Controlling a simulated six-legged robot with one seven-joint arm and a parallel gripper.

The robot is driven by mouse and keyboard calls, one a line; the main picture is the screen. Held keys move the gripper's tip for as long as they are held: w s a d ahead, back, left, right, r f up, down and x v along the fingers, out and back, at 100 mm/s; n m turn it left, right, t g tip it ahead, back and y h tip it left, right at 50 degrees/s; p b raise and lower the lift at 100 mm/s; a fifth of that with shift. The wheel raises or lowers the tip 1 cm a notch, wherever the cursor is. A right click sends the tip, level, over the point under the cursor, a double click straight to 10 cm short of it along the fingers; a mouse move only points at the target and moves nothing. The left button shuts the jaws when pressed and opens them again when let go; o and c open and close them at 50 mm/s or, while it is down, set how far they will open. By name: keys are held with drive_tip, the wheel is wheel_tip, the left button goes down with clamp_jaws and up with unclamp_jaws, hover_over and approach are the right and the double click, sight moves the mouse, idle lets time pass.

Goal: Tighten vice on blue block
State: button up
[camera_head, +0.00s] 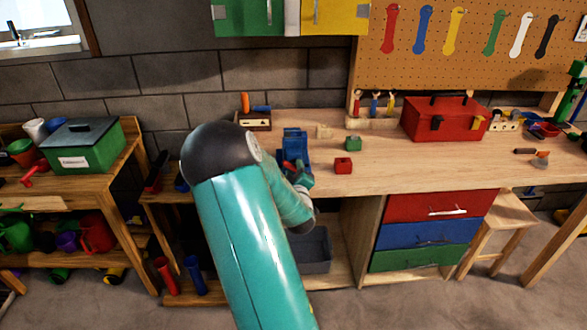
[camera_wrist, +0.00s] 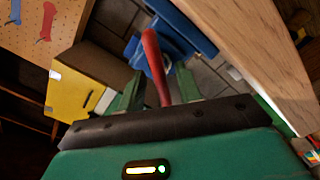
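The blue vice (camera_head: 294,143) stands at the front edge of the workbench, partly hidden by my arm in the head view. In the wrist view, its blue body (camera_wrist: 178,32) lies beyond my fingers, and its red handle (camera_wrist: 154,62) points toward my palm. My gripper (camera_wrist: 160,80) is open, with a green finger on each side of the red handle and a visible gap to each finger. In the head view my gripper (camera_head: 301,176) is low in front of the vice. I cannot tell a separate blue block from the vice.
A green block (camera_head: 353,143) and a red block (camera_head: 343,165) sit right of the vice on the workbench (camera_head: 395,166). A red toolbox (camera_head: 443,119) stands further right. Drawers (camera_head: 430,232) and a grey bin (camera_head: 314,250) are below. A green box (camera_head: 84,146) is on the left bench.

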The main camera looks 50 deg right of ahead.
drive_tip(key=shift+w+d, duration=0.15)
drive_tip(key=shift+d, duration=0.05)
clamp_jaws()
drive_tip(key=shift+m, duration=1.1)
unclamp_jaws()
drive_tip(key=shift+a, duration=0.15)
